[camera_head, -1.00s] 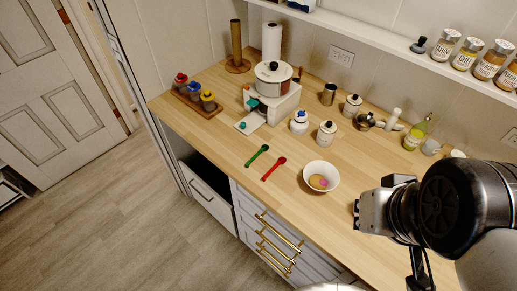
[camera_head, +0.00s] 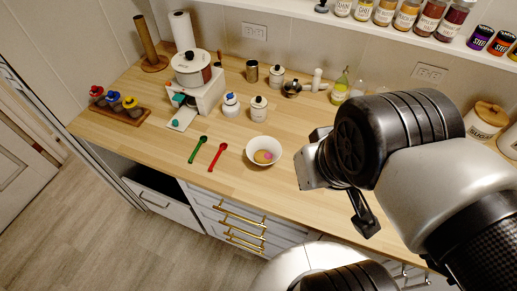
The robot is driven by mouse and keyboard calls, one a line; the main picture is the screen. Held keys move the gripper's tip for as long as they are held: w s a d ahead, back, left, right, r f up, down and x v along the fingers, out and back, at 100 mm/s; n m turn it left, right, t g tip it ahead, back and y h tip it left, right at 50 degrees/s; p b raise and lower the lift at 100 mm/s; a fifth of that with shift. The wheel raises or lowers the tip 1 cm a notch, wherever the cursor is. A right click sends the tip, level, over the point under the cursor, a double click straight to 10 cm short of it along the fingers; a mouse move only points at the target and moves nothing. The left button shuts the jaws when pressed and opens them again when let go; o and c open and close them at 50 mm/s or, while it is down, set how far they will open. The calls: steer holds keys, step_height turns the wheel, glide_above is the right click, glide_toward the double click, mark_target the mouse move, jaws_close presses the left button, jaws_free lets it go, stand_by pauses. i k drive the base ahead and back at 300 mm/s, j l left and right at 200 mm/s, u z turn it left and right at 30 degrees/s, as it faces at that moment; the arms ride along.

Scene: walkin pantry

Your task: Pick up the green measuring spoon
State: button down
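The green measuring spoon (camera_head: 197,150) lies flat on the wooden counter, its round bowl toward the back and its handle toward the front edge. A red measuring spoon (camera_head: 217,157) lies just to its right, apart from it. My gripper (camera_head: 304,168) is at the right of the view, above the counter and to the right of the white bowl, well away from the green spoon. Its fingers are mostly hidden by my wrist, so their opening does not show clearly.
The white bowl (camera_head: 262,144) with small items inside stands right of the spoons. Canisters (camera_head: 259,106), a white stand (camera_head: 204,98) with a pot, and a tray of colored-lid jars (camera_head: 121,115) stand behind and left. The counter's front edge and drawers (camera_head: 233,215) are close to the spoons.

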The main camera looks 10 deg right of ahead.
mark_target(202, 138)
steer(key=i+j+z, duration=0.2)
steer(key=j, duration=0.4)
steer(key=i+j+z, duration=0.15)
steer(key=j, duration=0.45)
steer(key=j+z, duration=0.2)
steer(key=j, duration=0.4)
